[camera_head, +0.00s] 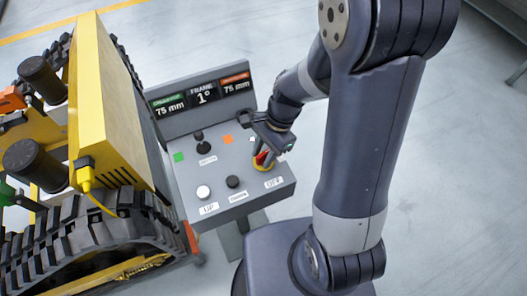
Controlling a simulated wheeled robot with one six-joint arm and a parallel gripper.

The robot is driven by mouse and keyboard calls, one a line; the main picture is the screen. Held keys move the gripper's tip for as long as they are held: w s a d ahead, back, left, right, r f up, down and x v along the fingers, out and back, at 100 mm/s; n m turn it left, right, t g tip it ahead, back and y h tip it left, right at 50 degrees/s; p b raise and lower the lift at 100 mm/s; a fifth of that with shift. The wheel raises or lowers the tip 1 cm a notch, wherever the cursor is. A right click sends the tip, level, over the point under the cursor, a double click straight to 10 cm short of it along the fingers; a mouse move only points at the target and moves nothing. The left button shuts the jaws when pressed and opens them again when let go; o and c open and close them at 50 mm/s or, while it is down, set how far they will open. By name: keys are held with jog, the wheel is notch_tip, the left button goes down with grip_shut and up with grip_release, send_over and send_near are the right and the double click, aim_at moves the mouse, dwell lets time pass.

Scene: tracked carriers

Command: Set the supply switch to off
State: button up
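The supply switch (260,167) is a red handle on a yellow round base, at the right side of the grey control panel (200,172). A label reading OFF (273,183) lies just in front of it. My gripper (266,152) is right at the red handle, reaching down from above. The fingers cover part of the handle. I cannot tell whether they touch or grip it, and the handle's exact angle is partly hidden.
The panel also has a white button (203,191), a black button (233,181) and a black knob (203,147). A display (202,96) reading 75 mm, 1° and 75 mm stands behind. A yellow tracked carrier (110,105) is close on the left. Grey floor is open at right.

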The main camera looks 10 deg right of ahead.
jog(key=shift+c, duration=0.3)
grip_shut()
jog(key=shift+n, duration=0.3)
jog(key=n+g+h, duration=0.1)
jog(key=n, duration=0.2)
jog(key=n+g+h, duration=0.1)
jog(key=n, duration=0.3)
jog(key=n+h, duration=0.1)
jog(key=n, duration=0.2)
jog(key=shift+n+h, duration=0.3)
jog(key=shift+h, duration=0.1)
jog(key=shift+n+h, duration=0.7)
jog(key=shift+n, duration=1.1)
